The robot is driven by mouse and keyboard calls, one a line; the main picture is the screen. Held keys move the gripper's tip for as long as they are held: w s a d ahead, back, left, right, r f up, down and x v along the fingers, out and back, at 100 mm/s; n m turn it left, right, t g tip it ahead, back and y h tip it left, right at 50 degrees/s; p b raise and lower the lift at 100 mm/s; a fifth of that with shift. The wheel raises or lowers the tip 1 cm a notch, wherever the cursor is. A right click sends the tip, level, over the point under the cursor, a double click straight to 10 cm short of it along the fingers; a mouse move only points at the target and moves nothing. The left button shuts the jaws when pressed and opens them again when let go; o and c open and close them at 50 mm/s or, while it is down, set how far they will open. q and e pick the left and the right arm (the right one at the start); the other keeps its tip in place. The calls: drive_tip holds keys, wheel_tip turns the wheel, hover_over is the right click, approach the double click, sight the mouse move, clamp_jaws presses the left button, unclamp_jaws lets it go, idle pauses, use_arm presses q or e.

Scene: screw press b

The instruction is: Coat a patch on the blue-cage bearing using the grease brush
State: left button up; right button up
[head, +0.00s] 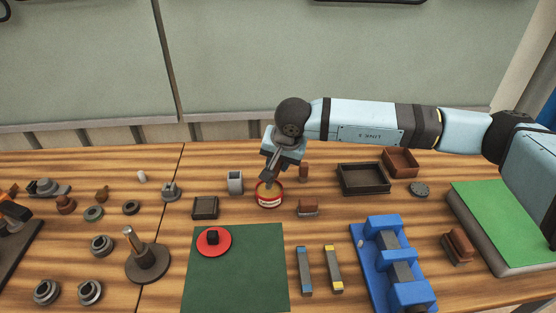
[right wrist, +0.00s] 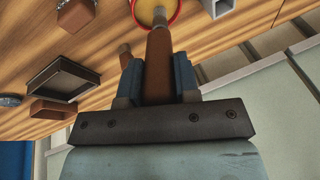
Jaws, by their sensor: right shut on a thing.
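My right gripper (head: 270,174) is above a red tin (head: 270,201) of yellow grease. In the right wrist view the gripper (right wrist: 157,82) is shut on the brown handle of the grease brush (right wrist: 158,62). The brush points down into the mouth of the tin (right wrist: 172,12); its bristles are hidden. Several grey ring-shaped bearings lie at the left of the bench: one (head: 102,245) beside the post stand and two at the front, one (head: 46,291) left of the other (head: 90,291). Their cage colours are too small to tell.
A green mat (head: 235,275) bears a red disc (head: 213,242) with a black knob. A post on a round base (head: 147,262) stands left of it. A blue fixture (head: 370,265), dark tray (head: 364,178) and brown tray (head: 401,162) lie right. A grey cup (head: 235,182) stands beside the tin.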

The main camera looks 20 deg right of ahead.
drive_tip(key=shift+f+b, duration=0.5)
drive_tip(key=shift+f, duration=0.05)
idle(0.4)
drive_tip(key=shift+f+b, duration=0.1)
drive_tip(key=shift+b, duration=0.25)
idle(1.7)
drive_tip(key=shift+r+p, duration=1.05)
drive_tip(key=shift+r, duration=2.5)
